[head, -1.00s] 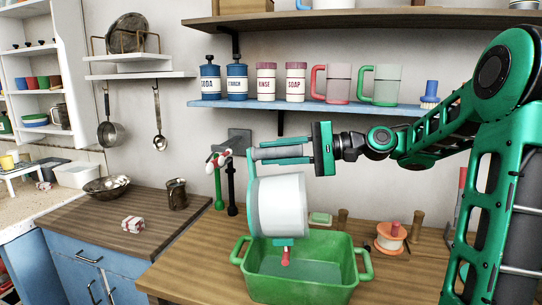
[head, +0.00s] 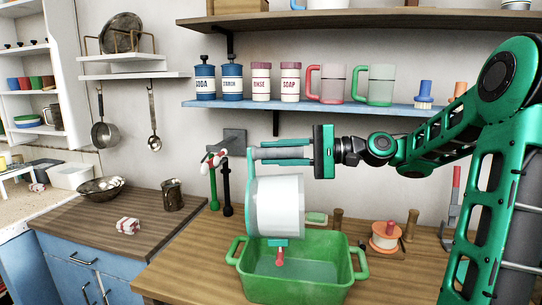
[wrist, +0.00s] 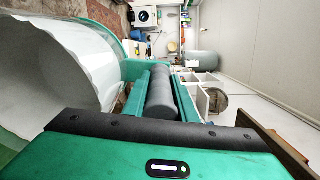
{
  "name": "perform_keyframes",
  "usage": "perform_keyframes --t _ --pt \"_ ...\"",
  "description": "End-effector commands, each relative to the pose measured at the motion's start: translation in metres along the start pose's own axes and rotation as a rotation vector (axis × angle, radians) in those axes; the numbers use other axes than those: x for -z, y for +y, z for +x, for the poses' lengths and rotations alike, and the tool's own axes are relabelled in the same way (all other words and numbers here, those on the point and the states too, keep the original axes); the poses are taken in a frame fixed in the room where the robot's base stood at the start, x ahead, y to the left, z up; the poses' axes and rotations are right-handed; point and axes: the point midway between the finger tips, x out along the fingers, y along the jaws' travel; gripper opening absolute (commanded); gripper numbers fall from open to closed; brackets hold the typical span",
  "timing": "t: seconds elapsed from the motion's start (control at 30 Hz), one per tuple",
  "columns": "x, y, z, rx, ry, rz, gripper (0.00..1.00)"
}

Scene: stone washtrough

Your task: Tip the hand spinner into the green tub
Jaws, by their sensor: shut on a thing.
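The hand spinner (head: 280,206) is a white drum with a green rim and a red knob below. It is tilted on its side above the green tub (head: 250,285), its round wall facing right. In the wrist view the white drum (wrist: 50,70) fills the left side, its mouth open. My gripper (head: 262,152) is level above the drum and shut on the spinner's grey bar, which shows between the green fingers in the wrist view (wrist: 160,95). The tub stands on the wooden counter, with greenish water or a pale floor inside; I cannot tell which.
An orange spool (head: 386,236) and wooden pegs stand right of the tub. A blue shelf (head: 300,106) with canisters and mugs is above my gripper. A striped cloth (head: 128,226) lies left.

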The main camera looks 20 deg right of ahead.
Motion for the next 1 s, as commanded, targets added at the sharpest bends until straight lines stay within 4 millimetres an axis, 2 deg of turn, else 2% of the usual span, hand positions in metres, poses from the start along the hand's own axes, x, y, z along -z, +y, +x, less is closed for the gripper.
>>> perform_keyframes --t 0.3,0.7,0.87,1.0 --pt "0.007 0.006 -0.011 0.054 -0.01 0.024 0.0" --pt "-0.001 -0.002 -0.025 0.11 -0.021 0.006 0.0" --pt "-0.001 -0.002 -0.017 0.077 -0.016 0.004 0.0" --pt "-0.001 -0.002 -0.002 0.012 -0.002 0.002 0.0"
